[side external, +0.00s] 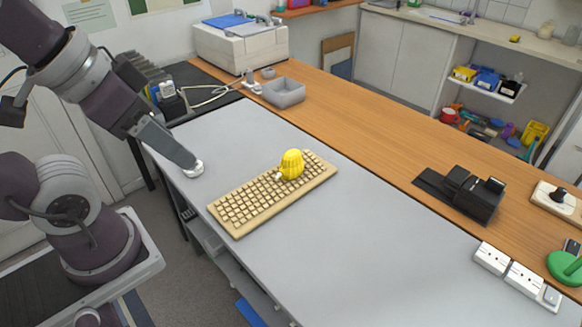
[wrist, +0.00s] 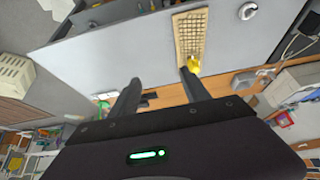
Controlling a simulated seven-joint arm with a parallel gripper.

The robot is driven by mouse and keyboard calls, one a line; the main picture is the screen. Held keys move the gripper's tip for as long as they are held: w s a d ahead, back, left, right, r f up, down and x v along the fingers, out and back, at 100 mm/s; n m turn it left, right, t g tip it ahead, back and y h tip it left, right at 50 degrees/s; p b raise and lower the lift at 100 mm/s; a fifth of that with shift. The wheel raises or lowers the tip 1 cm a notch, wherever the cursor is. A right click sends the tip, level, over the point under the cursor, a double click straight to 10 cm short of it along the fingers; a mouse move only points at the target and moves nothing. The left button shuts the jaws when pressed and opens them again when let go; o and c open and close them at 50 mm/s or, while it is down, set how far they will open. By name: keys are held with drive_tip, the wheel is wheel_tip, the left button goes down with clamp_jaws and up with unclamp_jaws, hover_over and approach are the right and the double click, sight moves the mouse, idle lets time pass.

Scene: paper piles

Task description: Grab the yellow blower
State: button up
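The yellow blower (side external: 291,165) is a small ribbed yellow thing with a small white part at its lower left. It sits on the beige keyboard (side external: 250,203), near its far right end, on the grey table. In the wrist view the blower (wrist: 193,63) shows just past the tip of the right-hand finger, which partly covers it; the keyboard (wrist: 190,35) stretches up from there. My gripper (wrist: 160,77) has its two dark fingers well apart, with nothing between them. In the side view my gripper (side external: 182,158) is left of the keyboard, apart from the blower.
A small white object (side external: 193,170) shows at my gripper's tip; I cannot tell if they touch. A grey bin (side external: 283,92) and a printer (side external: 240,45) stand at the back. A black device (side external: 462,193) and power sockets (side external: 508,268) are at right. The table's front right is clear.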

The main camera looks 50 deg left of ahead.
drive_tip(key=o, duration=0.4)
drive_tip(key=t+y, duration=0.1)
drive_tip(key=t, duration=0.6)
hover_over(286, 166)
drive_tip(key=s, duration=0.2)
drive_tip(key=f, duration=2.8)
drive_tip(key=shift+w+d, duration=0.1)
drive_tip(key=shift+w, duration=0.1)
drive_tip(key=shift+n+t, duration=0.4)
drive_tip(key=shift+n, duration=0.1)
drive_tip(key=f, duration=0.1)
drive_tip(key=s+f, duration=0.1)
drive_tip(key=f, duration=0.1)
drive_tip(key=s+f, duration=0.1)
drive_tip(key=f, duration=0.1)
drive_tip(key=shift+s, duration=0.2)
drive_tip(key=x, duration=0.7)
drive_tip(key=shift+s+f, duration=0.1)
